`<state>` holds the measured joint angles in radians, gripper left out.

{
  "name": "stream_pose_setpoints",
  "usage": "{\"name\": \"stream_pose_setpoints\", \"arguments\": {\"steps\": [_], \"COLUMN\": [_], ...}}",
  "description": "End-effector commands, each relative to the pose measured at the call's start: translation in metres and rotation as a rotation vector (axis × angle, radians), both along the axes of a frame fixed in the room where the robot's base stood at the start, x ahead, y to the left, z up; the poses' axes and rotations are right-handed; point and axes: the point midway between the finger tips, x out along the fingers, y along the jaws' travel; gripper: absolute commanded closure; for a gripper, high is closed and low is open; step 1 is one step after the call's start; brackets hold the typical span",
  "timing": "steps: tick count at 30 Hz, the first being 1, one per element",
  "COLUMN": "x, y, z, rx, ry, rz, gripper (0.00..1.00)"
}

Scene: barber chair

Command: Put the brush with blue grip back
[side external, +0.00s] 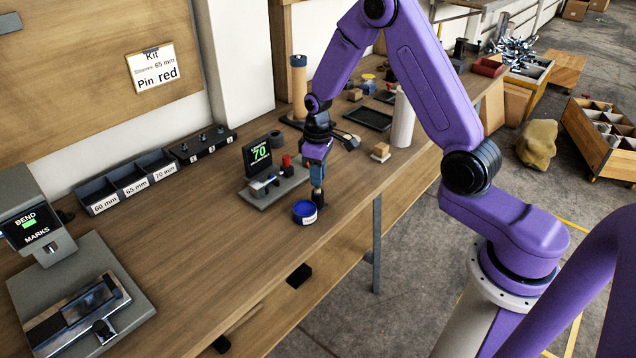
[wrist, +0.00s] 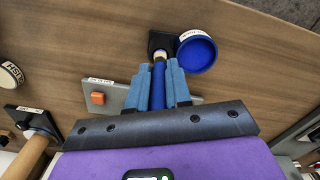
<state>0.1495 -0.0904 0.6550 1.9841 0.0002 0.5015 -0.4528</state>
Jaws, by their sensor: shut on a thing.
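The brush with the blue grip (wrist: 158,82) is upright between the two light blue fingers of my gripper (wrist: 160,88), which is shut on it. In the side view my gripper (side external: 317,176) is low over the bench, near its front edge. A black square piece (wrist: 155,42) is at the brush's far end; it also shows below my fingers in the side view (side external: 318,198). I cannot tell whether the brush rests in it or is just above it. A round blue tub (wrist: 197,52) with a white label stands beside it, also in the side view (side external: 305,212).
A grey gauge with a display reading 70 (side external: 258,154) stands close behind to the left. Labelled bins (side external: 130,178) and a bending station (side external: 75,310) are left. Bench between is clear.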

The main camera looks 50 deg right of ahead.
Motion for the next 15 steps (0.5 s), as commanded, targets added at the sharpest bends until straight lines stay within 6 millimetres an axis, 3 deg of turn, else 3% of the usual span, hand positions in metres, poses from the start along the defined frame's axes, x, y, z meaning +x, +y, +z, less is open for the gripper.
{"name": "stream_pose_setpoints", "arguments": {"steps": [6,15], "x": [0.0,0.0], "y": [0.0,0.0], "z": [-0.025,-0.026], "rx": [0.0,0.0], "ry": [0.002,0.0], "rz": [-0.001,-0.001], "gripper": [1.0,1.0]}}
